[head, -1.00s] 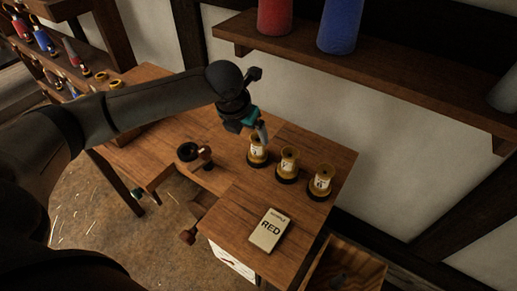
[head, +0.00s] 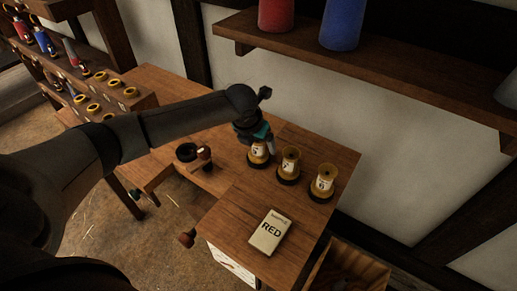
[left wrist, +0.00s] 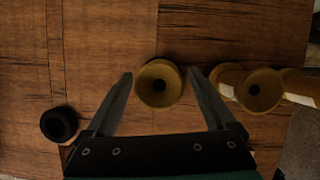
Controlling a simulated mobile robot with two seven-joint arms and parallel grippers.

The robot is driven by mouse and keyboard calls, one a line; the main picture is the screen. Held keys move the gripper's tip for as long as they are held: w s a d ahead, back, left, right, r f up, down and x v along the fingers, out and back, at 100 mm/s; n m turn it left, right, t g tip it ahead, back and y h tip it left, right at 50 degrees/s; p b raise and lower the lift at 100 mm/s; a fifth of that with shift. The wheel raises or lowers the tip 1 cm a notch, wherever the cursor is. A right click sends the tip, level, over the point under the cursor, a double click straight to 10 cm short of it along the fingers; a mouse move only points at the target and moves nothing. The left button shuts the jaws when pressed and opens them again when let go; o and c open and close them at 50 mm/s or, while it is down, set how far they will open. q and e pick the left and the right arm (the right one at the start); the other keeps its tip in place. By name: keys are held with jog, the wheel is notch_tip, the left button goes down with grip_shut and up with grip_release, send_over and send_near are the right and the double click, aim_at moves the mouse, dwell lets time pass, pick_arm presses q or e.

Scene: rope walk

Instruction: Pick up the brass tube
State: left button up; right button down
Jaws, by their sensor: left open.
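Three brass tubes with flared mouths and white labels stand upright in black bases on the wooden bench: the left one (head: 258,156), the middle one (head: 289,163) and the right one (head: 322,181). My left gripper (head: 263,147) is over the left tube and partly hides it. In the left wrist view the open fingers (left wrist: 160,88) are on either side of one tube's round mouth (left wrist: 158,84), with a gap at each side. Another tube (left wrist: 256,92) shows just right of the right finger. My right gripper is not in view.
A card reading RED (head: 270,232) lies at the bench's front. A shelf (head: 400,86) with red and blue spools overhangs behind. An open wooden box (head: 347,270) stands below right.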

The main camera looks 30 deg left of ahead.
pick_arm(q)
grip_shut()
dwell(0.6)
